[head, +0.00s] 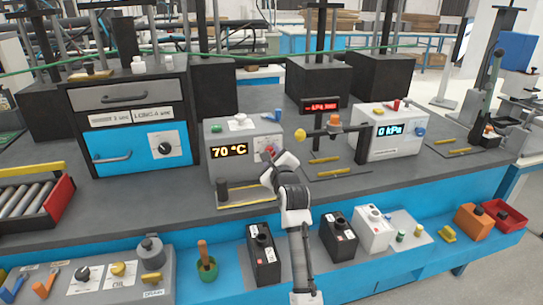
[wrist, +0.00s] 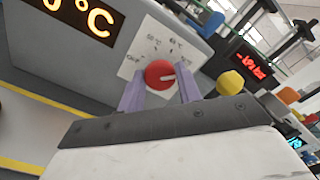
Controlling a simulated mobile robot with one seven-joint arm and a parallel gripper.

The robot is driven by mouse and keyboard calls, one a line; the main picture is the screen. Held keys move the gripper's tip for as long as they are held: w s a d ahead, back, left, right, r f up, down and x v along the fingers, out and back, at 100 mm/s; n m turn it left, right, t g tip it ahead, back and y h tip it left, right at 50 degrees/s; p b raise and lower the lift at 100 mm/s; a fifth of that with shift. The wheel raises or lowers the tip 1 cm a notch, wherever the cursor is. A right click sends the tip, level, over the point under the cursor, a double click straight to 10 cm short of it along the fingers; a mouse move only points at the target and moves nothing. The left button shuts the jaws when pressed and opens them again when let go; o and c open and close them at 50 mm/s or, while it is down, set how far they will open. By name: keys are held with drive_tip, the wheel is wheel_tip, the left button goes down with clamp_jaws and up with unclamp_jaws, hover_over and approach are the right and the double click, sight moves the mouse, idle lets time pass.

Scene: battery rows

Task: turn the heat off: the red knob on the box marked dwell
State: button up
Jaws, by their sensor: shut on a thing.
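The grey box (head: 240,165) with a lit "70 °C" display (head: 229,151) stands on the bench. The display shows partly in the wrist view (wrist: 85,15). The red knob (wrist: 160,74) sits on a white dial plate (wrist: 135,68) on the box's front. The plate has an off mark at left and temperature marks above and to the right. The knob's pale pointer line points right, away from the off mark. My gripper (wrist: 161,86) has one finger at each side of the knob and is shut on it.
A yellow ball-shaped knob (head: 300,135) is right of the box, beside a dark stand. A white box reading "0 kPa" (head: 400,145) stands further right. A blue-fronted oven (head: 135,130) is at left.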

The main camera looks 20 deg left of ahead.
drive_tip(key=shift+n, duration=0.3)
drive_tip(key=shift+f+n+b, duration=0.1)
drive_tip(key=shift+n+b, duration=3.65)
drive_tip(key=shift+n, duration=9.35)
drive_tip(key=o, duration=1)
